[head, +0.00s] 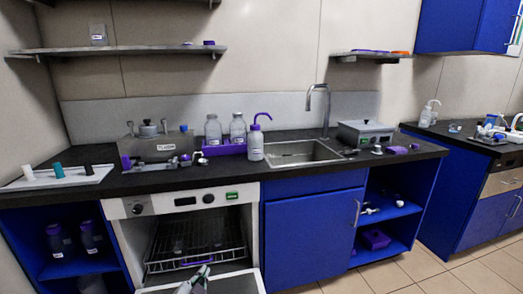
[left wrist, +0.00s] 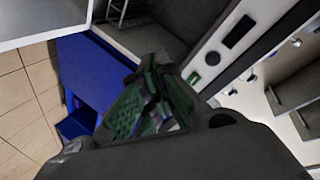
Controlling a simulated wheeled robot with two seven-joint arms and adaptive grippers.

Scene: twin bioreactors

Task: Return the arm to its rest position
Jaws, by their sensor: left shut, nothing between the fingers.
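My left gripper (head: 197,277) shows at the bottom of the head view, in front of the open white washer and over its lowered door (head: 238,282). In the left wrist view its green-padded fingers (left wrist: 155,95) are together with nothing between them. The washer's front panel (head: 185,201) has knobs and a green display. A wire rack (head: 195,250) is inside the washer. My right gripper is not in view.
The black counter (head: 330,170) above holds bottles in a purple rack (head: 225,148), a sink (head: 290,153) and a grey box device (head: 365,134). Blue cabinets (head: 310,238) flank the washer. Tiled floor (head: 455,270) is clear at the right.

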